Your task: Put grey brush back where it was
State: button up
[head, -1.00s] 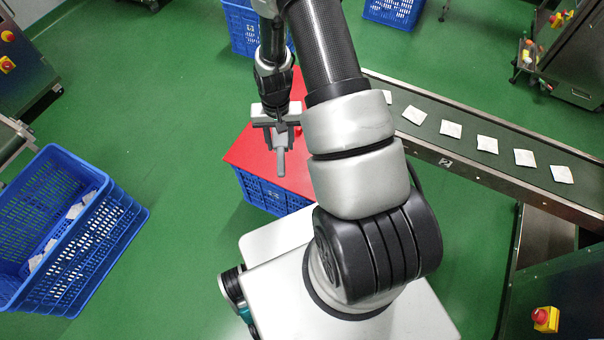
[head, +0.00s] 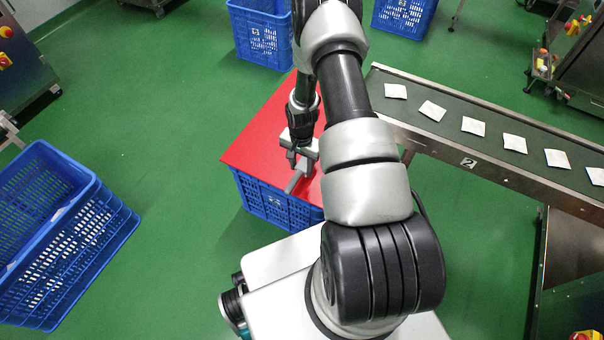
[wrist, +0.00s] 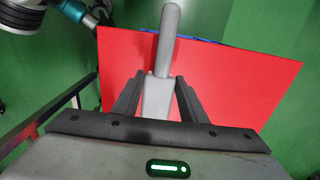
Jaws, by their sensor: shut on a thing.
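The grey brush (wrist: 168,45) is held in my gripper (wrist: 158,90), its rounded grey end pointing away from the jaws in the wrist view. In the head view the brush (head: 296,181) shows below my gripper (head: 297,160), tilted to the lower left. Both are over the red top (head: 258,138) of a blue crate (head: 266,200). The red top also fills the middle of the wrist view (wrist: 235,80). I cannot tell whether the brush touches the red surface. The brush's other end is hidden by the gripper.
A conveyor (head: 450,140) carrying several white teabags runs at the right, close to the red top. A large blue crate (head: 62,240) stands at the left. More blue crates (head: 262,38) stand at the back. Much of the red top and the green floor left of it is clear.

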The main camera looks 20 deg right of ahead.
aim_at(302, 168)
jog(key=shift+f+b, duration=0.45)
jog(key=shift+f, duration=1.4)
jog(key=shift+f, duration=0.1)
jog(key=shift+f, duration=0.15)
jog(key=o, duration=1.2)
jog(key=shift+r, duration=0.2)
